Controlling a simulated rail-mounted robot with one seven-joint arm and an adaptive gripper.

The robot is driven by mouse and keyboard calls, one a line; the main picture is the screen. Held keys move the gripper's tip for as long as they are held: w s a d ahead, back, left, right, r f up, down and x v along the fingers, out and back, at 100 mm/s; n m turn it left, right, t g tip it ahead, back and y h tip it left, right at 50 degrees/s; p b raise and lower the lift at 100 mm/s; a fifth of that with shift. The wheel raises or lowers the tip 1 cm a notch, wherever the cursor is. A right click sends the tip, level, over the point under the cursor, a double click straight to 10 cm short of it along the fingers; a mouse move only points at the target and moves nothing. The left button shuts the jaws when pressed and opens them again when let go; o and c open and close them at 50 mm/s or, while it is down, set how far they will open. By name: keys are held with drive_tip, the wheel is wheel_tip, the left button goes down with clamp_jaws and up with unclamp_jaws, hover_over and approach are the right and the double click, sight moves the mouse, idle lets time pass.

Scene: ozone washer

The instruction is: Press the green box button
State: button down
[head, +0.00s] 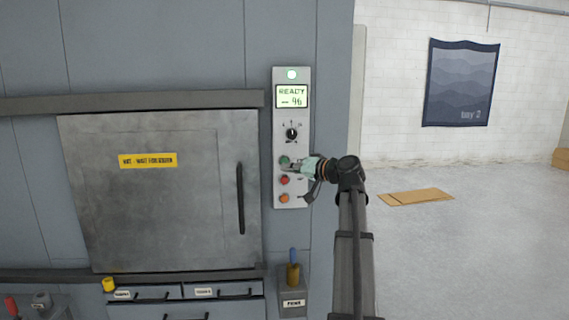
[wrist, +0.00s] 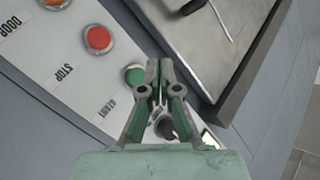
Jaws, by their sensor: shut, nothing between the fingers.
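The green button (head: 284,161) is on the narrow control panel (head: 291,110), above a red and an orange button. In the wrist view the green button (wrist: 134,75) shows just left of my fingers, partly hidden by one of them. My gripper (head: 288,167) is shut and empty, its tips in front of the panel at the green button. In the wrist view my gripper (wrist: 159,65) has both fingers together, the tips a little right of the green button. I cannot tell whether they touch the panel.
The red button (head: 284,180) and orange button (head: 284,198) lie below. A dark knob (head: 292,133) and a READY display (head: 292,96) are above. A closed metal door (head: 160,220) with a handle (head: 240,198) is left of the panel. A blue-handled tool (head: 293,268) stands below it.

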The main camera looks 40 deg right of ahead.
sight(284, 161)
drive_tip(key=shift+w+d+b, duration=0.3)
drive_tip(key=shift+w+d, duration=0.1)
drive_tip(key=shift+w, duration=0.2)
drive_tip(key=shift+w+d+b, duration=0.25)
drive_tip(key=shift+w+d, duration=0.15)
drive_tip(key=shift+w, duration=0.2)
drive_tip(key=shift+w, duration=0.15)
idle(0.5)
drive_tip(key=shift+w+d+b, duration=0.2)
drive_tip(key=shift+b, duration=0.15)
drive_tip(key=shift+w+d, duration=0.3)
drive_tip(key=shift+w, duration=0.15)
idle(0.8)
idle(0.3)
drive_tip(key=shift+s+a+b, duration=0.4)
drive_tip(key=shift+s+a, duration=0.1)
drive_tip(key=shift+s, duration=0.3)
drive_tip(key=shift+s+a, duration=0.1)
